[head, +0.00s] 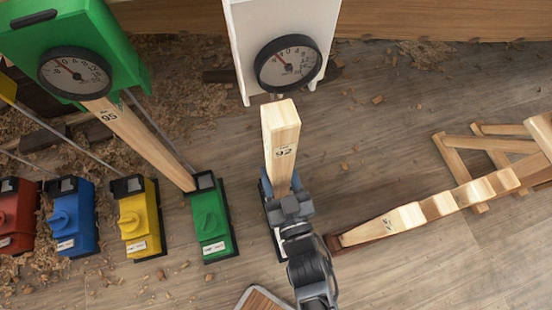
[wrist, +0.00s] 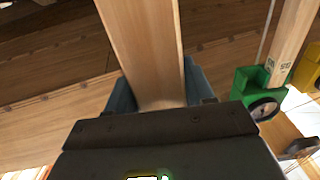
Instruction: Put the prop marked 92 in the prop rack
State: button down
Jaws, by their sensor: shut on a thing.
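The prop marked 92 (head: 282,138) is a pale square wooden post with its number on the near side. Its top end is near the white gauge box (head: 238,40), and I cannot tell whether they touch. My gripper (head: 281,187) is shut on its lower part. In the wrist view the prop (wrist: 146,50) rises between the grey-blue fingers (wrist: 160,92). Its lower end is hidden by my gripper, with a white block (head: 278,238) partly showing there. A wooden trestle-like frame (head: 452,160) stands at the right; I cannot tell whether it is the prop rack.
A prop marked 95 (head: 140,140) runs from a green gauge box (head: 120,45) to a green block (head: 210,222). Yellow (head: 138,220), blue (head: 70,220) and red (head: 15,215) blocks stand leftward. Another numbered wooden piece (head: 440,205) extends toward the frame. Shavings litter the floor.

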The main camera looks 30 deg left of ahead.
jog(key=p+v, duration=0.2)
jog(key=v, duration=0.7)
jog(key=shift+s+d, duration=0.2)
jog(key=shift+d, duration=0.05)
jog(key=shift+r, duration=0.1)
